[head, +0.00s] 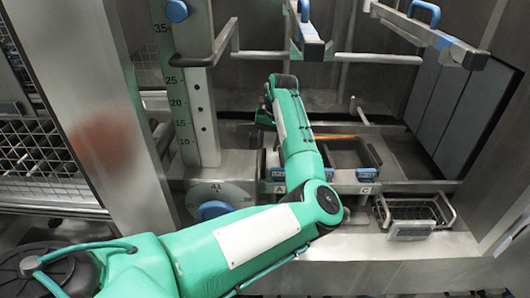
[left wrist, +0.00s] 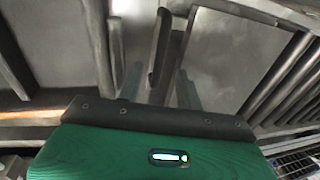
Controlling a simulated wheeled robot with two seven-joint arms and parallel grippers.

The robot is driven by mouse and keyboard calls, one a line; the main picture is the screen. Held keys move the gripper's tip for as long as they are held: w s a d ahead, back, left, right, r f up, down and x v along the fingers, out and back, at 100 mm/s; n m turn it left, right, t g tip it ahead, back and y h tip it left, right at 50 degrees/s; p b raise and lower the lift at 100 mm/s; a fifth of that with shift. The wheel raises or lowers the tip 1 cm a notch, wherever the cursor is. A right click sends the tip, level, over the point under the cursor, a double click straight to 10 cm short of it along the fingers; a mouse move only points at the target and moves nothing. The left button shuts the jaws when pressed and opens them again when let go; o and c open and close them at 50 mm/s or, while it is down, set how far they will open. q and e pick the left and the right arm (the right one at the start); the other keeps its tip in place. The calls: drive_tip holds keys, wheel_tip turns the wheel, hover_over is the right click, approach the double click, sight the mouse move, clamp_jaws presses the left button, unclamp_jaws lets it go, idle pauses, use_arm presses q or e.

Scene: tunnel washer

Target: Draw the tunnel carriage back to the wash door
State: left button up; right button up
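My left arm reaches into the steel washer chamber in the head view. Its gripper (head: 266,118) is at the far end, mostly hidden behind my forearm. In the left wrist view, the two pale fingers (left wrist: 158,88) stand apart, with a dark metal bar (left wrist: 161,48) running up between them. I cannot tell whether they touch it. The carriage is not clearly told apart from the racks. A metal frame with a blue handle (head: 304,10) and a second rail with a blue handle (head: 425,14) are above. My right gripper is not in view.
A numbered upright post (head: 184,105) and a broad steel panel (head: 95,100) stand left of my arm. Below are a tray (head: 352,155) with blue clips, front labels, and a small wire basket (head: 414,212). Grey panels (head: 450,105) line the right side.

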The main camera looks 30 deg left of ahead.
sight(264, 159)
use_arm(q)
drive_tip(key=shift+s+a+f+p, duration=0.1)
drive_tip(key=shift+a+f+p, duration=0.05)
drive_tip(key=shift+f, duration=0.7)
drive_tip(key=shift+s+a+f+p, duration=0.1)
drive_tip(key=shift+s+f, duration=0.05)
drive_tip(key=shift+f, duration=0.75)
drive_tip(key=shift+s+a+f+p, duration=0.1)
drive_tip(key=shift+a+f+p, duration=0.05)
drive_tip(key=shift+f, duration=0.7)
clamp_jaws()
